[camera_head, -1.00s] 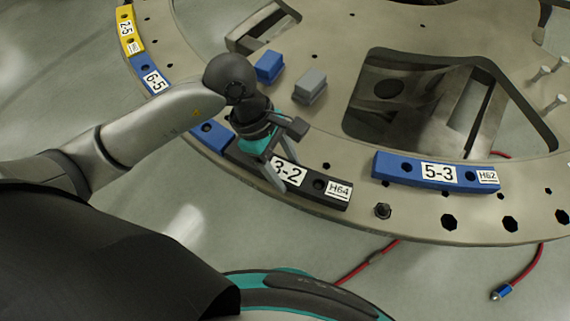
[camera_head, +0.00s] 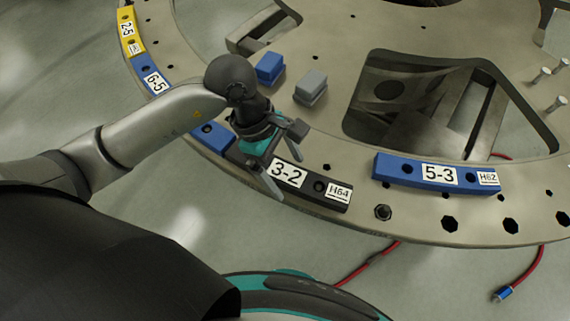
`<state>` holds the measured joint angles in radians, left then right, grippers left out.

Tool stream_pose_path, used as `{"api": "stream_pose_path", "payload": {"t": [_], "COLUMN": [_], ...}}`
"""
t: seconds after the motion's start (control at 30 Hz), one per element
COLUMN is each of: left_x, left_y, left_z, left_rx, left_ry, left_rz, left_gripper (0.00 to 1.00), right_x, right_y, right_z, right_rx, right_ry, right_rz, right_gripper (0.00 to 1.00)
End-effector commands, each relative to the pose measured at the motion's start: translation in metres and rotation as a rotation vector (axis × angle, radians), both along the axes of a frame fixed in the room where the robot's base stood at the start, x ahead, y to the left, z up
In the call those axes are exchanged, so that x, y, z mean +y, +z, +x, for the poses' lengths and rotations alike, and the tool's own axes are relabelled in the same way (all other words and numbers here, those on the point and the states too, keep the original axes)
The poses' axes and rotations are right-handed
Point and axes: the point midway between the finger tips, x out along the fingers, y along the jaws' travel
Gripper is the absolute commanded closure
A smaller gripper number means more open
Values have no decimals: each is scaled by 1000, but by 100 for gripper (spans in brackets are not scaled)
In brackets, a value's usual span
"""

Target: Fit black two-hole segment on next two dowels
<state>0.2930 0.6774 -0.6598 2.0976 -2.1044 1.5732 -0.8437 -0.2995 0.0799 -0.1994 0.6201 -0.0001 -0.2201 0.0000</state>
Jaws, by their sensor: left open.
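The black segment (camera_head: 312,187), labelled 3-2 and H64, lies along the front rim of the turret plate (camera_head: 357,215). It sits next to a blue segment (camera_head: 207,133) on its left. No dowels show under it; whether it is fully seated I cannot tell. My left gripper (camera_head: 283,165) is open at the left part of the black segment. Its fingers are spread, one at the segment's front side and one above its back side. The gripper and wrist hide the segment's left end. My right gripper is not in view.
A blue segment labelled 5-3 (camera_head: 436,174) lies to the right on the plate. Blue 6-5 (camera_head: 155,82) and yellow 2-5 (camera_head: 128,30) segments lie on the left rim. Blue (camera_head: 270,68) and grey (camera_head: 311,87) blocks stand behind the gripper. Large plate cutouts lie further back.

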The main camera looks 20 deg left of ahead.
Motion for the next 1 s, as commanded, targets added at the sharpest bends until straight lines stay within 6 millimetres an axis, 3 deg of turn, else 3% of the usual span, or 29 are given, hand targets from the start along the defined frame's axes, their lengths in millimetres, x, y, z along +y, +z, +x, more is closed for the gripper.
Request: {"api": "stream_pose_path", "payload": {"t": [0.23,0.7,1.0], "left_x": [8,48,57], "left_y": [19,117,141], "left_z": [2,9,10], "left_rx": [-4,-5,-1], "left_ry": [-1,1,-1], "left_rz": [2,2,0], "left_gripper": [1,1,1], "right_x": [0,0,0], "right_y": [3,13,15], "right_z": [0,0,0], "right_rx": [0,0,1], "right_ry": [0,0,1], "right_rz": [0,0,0], "right_gripper": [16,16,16]}}
